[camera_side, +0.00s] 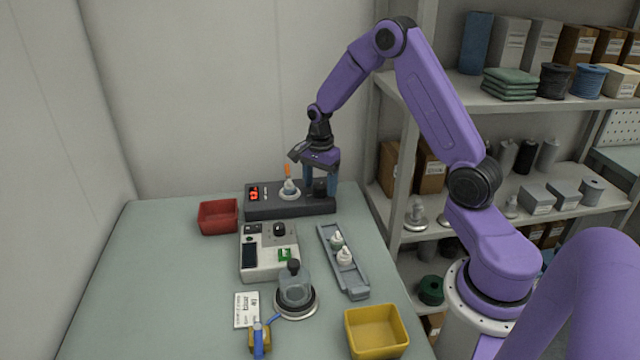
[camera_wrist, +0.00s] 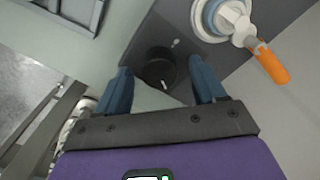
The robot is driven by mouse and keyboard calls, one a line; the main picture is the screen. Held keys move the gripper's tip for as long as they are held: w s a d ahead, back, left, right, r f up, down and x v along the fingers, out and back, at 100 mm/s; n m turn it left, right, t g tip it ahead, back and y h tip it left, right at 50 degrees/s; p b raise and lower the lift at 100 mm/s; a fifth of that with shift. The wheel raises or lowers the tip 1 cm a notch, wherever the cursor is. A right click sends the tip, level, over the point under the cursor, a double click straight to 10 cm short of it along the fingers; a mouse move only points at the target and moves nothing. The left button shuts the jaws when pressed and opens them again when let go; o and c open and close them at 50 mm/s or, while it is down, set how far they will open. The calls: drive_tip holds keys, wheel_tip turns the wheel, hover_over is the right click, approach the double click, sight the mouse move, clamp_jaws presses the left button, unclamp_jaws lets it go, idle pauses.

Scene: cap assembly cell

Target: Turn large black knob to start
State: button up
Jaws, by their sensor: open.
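The large black knob (camera_side: 320,187) sits on the right end of the dark box (camera_side: 262,209) at the back of the table. In the wrist view the knob (camera_wrist: 157,68) lies ahead of and between my two blue fingertips, with a small white mark beside it. My gripper (camera_side: 320,180) points down over the knob, its fingers apart. In the wrist view my gripper (camera_wrist: 160,84) is open, with a visible gap on each side of the knob. I cannot tell how far down the fingers reach.
On the same box stands a white fitting with an orange-tipped lever (camera_side: 288,172), left of my gripper, and a red display (camera_side: 254,194). A red bin (camera_side: 218,216), a beige control unit (camera_side: 269,252), a grey tray (camera_side: 343,262) and a yellow bin (camera_side: 376,331) stand nearby.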

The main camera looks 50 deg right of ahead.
drive_tip(key=shift+f, duration=0.25)
drive_tip(key=c, duration=1.1)
drive_tip(key=shift+o, duration=0.2)
